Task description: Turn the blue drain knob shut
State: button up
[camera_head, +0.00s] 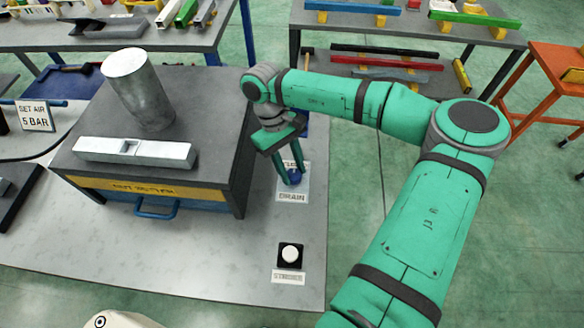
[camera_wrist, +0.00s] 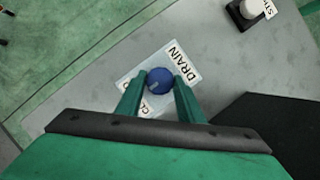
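The blue drain knob (camera_head: 294,176) sits on a pale plate (camera_head: 293,197) labelled DRAIN, on the grey bench top right of the dark box. In the wrist view the round knob (camera_wrist: 159,80) carries a small light mark on its left side. My green gripper (camera_head: 289,172) points down at the knob. In the wrist view its two fingers (camera_wrist: 160,84) stand apart, one on each side of the knob. Their tips are at or very near the knob's sides; I cannot tell whether they touch. The plate's other lettering is partly hidden by the left finger.
The dark box (camera_head: 225,165) with a metal cylinder (camera_head: 138,92) and a pale bar (camera_head: 134,152) on top stands close left of my gripper. A white button on a black base (camera_head: 290,254) sits nearer the front. Bare bench lies between it and the plate.

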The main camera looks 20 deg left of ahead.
jog(key=o, duration=0.4)
jog(key=shift+c, duration=0.2)
jog(key=v, duration=1)
jog(key=shift+r, duration=0.4)
